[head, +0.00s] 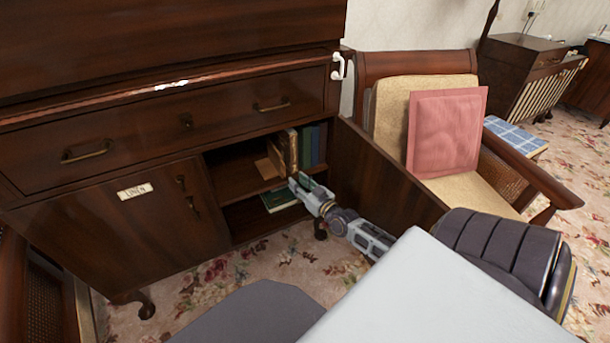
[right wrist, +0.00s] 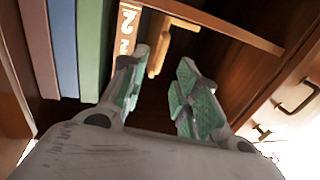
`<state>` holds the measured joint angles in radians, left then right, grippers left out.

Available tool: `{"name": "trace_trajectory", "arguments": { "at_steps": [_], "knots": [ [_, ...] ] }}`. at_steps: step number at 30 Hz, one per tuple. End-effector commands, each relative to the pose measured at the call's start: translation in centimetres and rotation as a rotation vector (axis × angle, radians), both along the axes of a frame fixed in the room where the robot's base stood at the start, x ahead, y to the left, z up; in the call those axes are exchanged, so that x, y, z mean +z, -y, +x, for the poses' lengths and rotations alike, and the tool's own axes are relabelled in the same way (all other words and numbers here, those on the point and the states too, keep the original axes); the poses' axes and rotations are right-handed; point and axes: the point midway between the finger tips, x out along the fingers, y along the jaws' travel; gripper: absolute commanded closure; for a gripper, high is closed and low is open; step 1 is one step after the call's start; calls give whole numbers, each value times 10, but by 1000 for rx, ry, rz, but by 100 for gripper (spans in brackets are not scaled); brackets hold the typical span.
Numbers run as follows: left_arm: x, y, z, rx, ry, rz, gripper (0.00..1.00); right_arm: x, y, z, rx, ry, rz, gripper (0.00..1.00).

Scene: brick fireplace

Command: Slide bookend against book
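The light-brown wooden bookend (head: 267,168) stands on the upper shelf of the open cabinet, left of the books. In the right wrist view a light wooden piece, seemingly the bookend (right wrist: 157,58), shows beyond the fingers. The brown book (head: 286,152) with a patterned spine is at the left end of the row; its orange-brown spine (right wrist: 123,38) shows in the right wrist view. My right gripper (head: 303,184) is at the cabinet opening, in front of the shelf. Its fingers (right wrist: 163,84) are apart with nothing between them. My left gripper is out of view.
Green and blue books (head: 313,146) stand right of the brown book. A green book (head: 280,200) lies in the lower compartment. The open cabinet door (head: 375,175) stands close to the right of my right arm. An armchair with a pink cushion (head: 445,130) is beyond it.

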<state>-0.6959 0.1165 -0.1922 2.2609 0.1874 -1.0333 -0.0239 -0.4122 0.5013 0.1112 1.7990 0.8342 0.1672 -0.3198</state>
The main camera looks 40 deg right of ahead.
Motion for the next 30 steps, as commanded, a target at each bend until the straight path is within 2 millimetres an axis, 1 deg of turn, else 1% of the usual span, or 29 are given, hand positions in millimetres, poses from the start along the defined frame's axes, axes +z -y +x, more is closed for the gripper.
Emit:
{"name": "trace_trajectory", "arguments": {
  "at_steps": [6, 12, 18, 30],
  "knots": [
    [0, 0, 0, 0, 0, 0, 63, -1, -1, -18, 0, -2, 0, 69],
    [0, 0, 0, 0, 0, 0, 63, 0, -1, -28, 0, -1, 0, 69],
    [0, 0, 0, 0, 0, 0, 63, 0, -1, -31, 0, 0, 0, 69],
    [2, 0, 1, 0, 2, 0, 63, 2, -1, -31, 0, 0, 0, 69]
  ]
}}
